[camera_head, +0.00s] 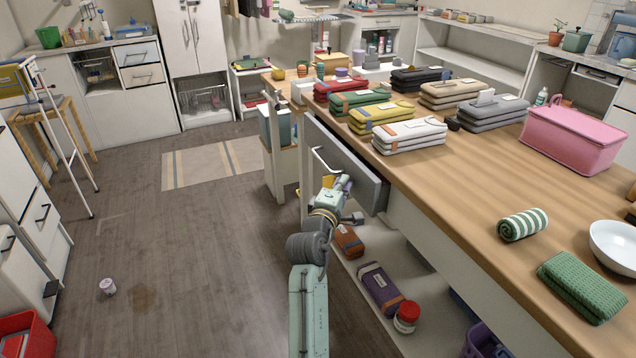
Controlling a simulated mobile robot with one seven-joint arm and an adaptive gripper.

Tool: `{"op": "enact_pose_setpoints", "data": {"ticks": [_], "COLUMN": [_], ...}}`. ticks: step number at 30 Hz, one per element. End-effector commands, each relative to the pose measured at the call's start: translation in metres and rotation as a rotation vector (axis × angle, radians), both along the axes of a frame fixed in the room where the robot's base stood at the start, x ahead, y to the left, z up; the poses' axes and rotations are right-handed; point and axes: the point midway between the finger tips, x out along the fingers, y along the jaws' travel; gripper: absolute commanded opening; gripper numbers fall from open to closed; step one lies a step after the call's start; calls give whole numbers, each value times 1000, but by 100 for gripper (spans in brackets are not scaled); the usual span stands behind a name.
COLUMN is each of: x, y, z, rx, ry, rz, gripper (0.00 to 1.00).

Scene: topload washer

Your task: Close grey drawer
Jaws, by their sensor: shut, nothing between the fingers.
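The grey drawer (350,158) sits under the near left part of the wooden-topped island. It stands pulled out toward the aisle, with its grey side panel showing. Its light bar handle (322,161) is on the front face. My gripper (341,182) is low at the drawer's front, just below the handle, with yellow showing at its tip. It is shut and empty. I cannot tell whether it touches the drawer front.
The island top (470,200) bears several folded cloth stacks, a pink bin (572,138) and a white bowl (615,245). A low shelf below holds a purple bundle (380,288) and a red-lidded jar (406,316). The floor to the left is mostly clear, with a small cup (108,286).

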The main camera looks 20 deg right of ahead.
Motion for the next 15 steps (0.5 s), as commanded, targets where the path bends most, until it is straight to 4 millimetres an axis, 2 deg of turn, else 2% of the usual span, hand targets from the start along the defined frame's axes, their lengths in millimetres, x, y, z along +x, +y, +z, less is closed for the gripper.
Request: {"op": "enact_pose_setpoints", "data": {"ticks": [1, 6, 15], "x": [1, 4, 7], "y": [-11, -31, -42], "z": [2, 1, 0], "rx": [2, 1, -1], "ry": [1, 1, -1], "rz": [-4, -2, -1], "gripper": [0, 0, 0]}}
